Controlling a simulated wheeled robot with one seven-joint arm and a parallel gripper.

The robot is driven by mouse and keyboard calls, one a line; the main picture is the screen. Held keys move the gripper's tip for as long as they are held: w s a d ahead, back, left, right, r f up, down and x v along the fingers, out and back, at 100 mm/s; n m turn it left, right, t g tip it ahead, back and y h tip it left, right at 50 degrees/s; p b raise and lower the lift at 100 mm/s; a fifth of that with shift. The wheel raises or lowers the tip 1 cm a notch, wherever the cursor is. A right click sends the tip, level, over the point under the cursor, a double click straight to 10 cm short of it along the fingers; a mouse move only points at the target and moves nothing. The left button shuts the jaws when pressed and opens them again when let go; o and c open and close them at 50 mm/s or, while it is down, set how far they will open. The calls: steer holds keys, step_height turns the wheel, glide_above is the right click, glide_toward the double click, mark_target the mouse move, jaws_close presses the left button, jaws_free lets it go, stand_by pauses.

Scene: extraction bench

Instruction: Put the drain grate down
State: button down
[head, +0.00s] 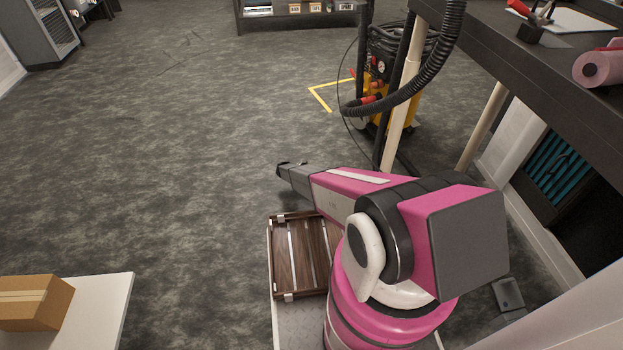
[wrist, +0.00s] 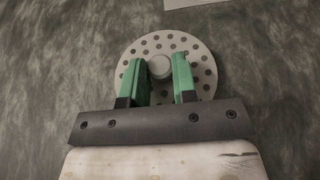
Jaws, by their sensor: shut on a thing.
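The drain grate (wrist: 204,58) is a pale round disc with many holes and a raised knob (wrist: 160,66) at its centre. It shows in the wrist view, in front of the dark floor. My gripper (wrist: 162,62) has green fingers shut on the knob, one on each side. In the head view my pink arm reaches away to the far left, low over the floor. There the fingers and the grate are hidden behind the arm. I cannot tell whether the grate touches the floor.
A wooden slatted crate (head: 300,255) is beside my arm. A yellow and black machine (head: 376,97) with hoses stands by the workbench (head: 500,50) at right. A cardboard box (head: 35,302) sits on a white table (head: 108,305) at lower left. The grey floor (head: 190,150) at left is clear.

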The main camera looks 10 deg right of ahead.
steer(key=shift+f, duration=0.95)
steer(key=shift+f, duration=0.15)
steer(key=c, duration=0.9)
jaws_free()
